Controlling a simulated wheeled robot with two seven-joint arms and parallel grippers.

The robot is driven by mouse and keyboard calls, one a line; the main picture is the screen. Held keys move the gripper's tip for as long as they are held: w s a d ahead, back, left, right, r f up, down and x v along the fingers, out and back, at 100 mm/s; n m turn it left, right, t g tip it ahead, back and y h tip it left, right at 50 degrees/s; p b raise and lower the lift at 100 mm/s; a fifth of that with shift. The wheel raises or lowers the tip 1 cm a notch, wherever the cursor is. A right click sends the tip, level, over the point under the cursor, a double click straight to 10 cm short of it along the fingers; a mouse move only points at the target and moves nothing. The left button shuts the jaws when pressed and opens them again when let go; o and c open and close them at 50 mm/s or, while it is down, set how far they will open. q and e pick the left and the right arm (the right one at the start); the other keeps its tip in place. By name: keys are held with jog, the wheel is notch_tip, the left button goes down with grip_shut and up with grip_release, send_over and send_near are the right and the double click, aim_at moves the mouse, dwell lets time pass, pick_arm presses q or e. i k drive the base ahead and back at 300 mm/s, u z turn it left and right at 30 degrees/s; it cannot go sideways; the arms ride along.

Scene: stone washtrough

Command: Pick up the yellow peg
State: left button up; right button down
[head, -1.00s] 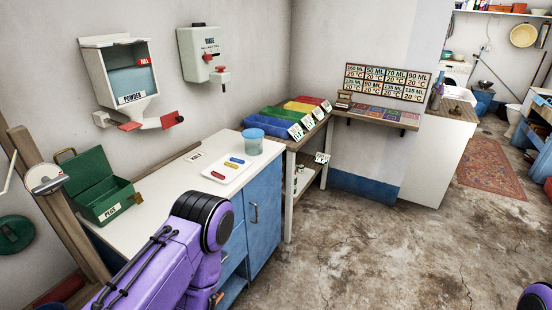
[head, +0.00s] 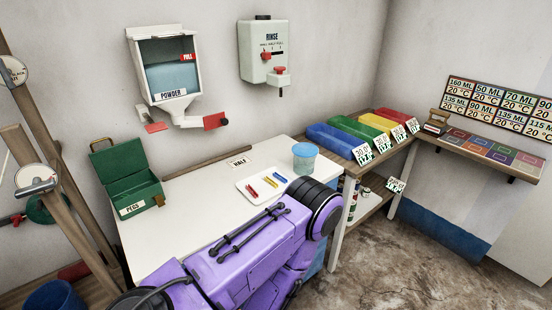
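The yellow peg (head: 270,183) lies on a small white tray (head: 246,198) on the white counter. A red peg (head: 252,191) lies to its left and a blue peg (head: 280,177) to its right on the same tray. My purple arm reaches across the counter's front, in front of the tray in the picture. Neither of my grippers shows, so their state is not visible. An open green box labelled PEGS (head: 140,196) stands at the counter's left end.
A clear cup with blue contents (head: 304,160) stands right of the tray. A powder dispenser (head: 170,70) and a rinse dispenser (head: 263,50) hang on the wall. Colored bins (head: 340,140) stand right. A wooden post rises at left. Counter between green box and tray is clear.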

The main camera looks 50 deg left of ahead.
aim_at(270, 182)
jog(key=u, duration=0.55)
jog(key=i, duration=0.7)
jog(key=u, duration=1.1)
jog(key=i, duration=0.25)
jog(key=u, duration=0.2)
jog(key=k, duration=0.5)
jog(key=z, duration=1.7)
jog(key=i, duration=1.15)
jog(key=u, duration=2.2)
